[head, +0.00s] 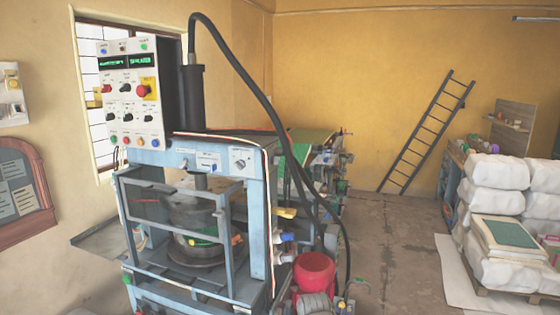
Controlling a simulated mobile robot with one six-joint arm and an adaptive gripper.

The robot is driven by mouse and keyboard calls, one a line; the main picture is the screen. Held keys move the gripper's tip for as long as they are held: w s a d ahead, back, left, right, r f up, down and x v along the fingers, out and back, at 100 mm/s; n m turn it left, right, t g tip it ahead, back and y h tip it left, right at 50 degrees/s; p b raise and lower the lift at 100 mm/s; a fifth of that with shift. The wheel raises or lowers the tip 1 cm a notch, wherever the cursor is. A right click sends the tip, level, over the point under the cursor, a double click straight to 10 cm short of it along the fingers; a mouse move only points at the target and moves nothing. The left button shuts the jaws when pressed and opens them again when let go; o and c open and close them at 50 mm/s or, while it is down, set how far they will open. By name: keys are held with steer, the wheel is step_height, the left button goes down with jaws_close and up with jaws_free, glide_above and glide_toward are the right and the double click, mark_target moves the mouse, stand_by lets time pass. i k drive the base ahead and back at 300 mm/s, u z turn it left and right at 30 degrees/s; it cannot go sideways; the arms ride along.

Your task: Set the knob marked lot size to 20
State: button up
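The press (190,210) stands left of centre, with a pale control panel (128,100) at its upper left. The panel carries several small black knobs, one at its middle (125,88) and one lower down (128,115). Another knob (240,160) sits on a light plate at the right of the blue top beam. The labels are too small to read, so I cannot tell which knob is marked lot size or where any knob points. My gripper is not in view.
A red emergency button (143,90) on yellow and two green displays (112,63) are on the panel. A black hose (262,95) arches over the press. A red round tank (314,270) stands at its lower right. White sacks (495,205) are stacked at right; floor between is clear.

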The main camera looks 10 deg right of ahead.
mark_target(274, 160)
steer(key=i, duration=0.9)
steer(key=u, duration=0.05)
